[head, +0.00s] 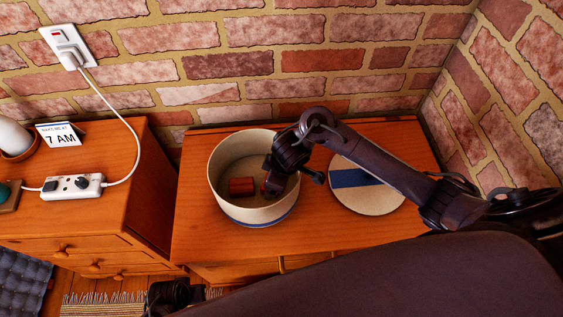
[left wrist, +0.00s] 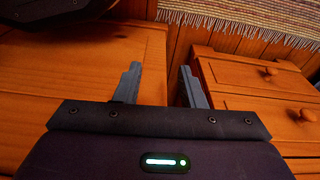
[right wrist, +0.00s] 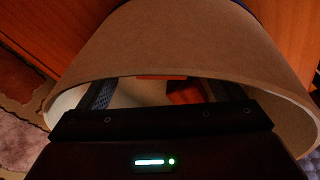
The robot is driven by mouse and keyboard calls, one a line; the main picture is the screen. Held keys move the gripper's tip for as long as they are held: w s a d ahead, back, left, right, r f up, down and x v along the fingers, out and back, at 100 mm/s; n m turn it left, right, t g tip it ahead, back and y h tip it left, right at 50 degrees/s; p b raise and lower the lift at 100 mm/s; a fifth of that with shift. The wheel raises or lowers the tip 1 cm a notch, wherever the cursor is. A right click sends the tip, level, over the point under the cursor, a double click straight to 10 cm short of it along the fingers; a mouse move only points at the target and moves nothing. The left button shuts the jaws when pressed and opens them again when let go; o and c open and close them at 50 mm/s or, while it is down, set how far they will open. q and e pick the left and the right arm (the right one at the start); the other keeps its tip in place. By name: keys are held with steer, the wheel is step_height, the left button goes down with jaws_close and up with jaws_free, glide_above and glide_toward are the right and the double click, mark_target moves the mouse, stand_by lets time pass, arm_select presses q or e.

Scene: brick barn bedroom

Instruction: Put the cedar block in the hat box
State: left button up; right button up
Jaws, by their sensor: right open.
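The hat box (head: 228,200), a round cream box with a blue band near its base, stands open on the wooden cabinet. A reddish-brown block (head: 241,186), which looks like the cedar block, lies on its floor. My right gripper (head: 270,189) reaches down inside the box, right of the block. In the right wrist view its fingers are apart inside the rim, with the reddish block (right wrist: 185,93) partly visible beyond; the box wall (right wrist: 190,45) hides much. My left gripper (left wrist: 160,85) is open and empty, over the gap between two wooden furniture pieces.
The round lid (head: 365,203) with a blue stripe lies flat right of the box, under my right arm. A lower cabinet at left holds a power strip (head: 73,186), a card (head: 61,134) and a white lamp-like object (head: 13,137). A brick wall stands behind.

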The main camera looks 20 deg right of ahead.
steer(key=p+v, duration=0.2)
steer(key=v, duration=0.2)
arm_select(q)
steer(key=s+a+f+p, duration=0.3)
steer(key=s+f, duration=0.5)
steer(key=f, duration=0.1)
steer(key=shift+a, duration=0.15)
arm_select(e)
steer(key=shift+v, duration=2.45)
arm_select(q)
steer(key=shift+f, duration=0.1)
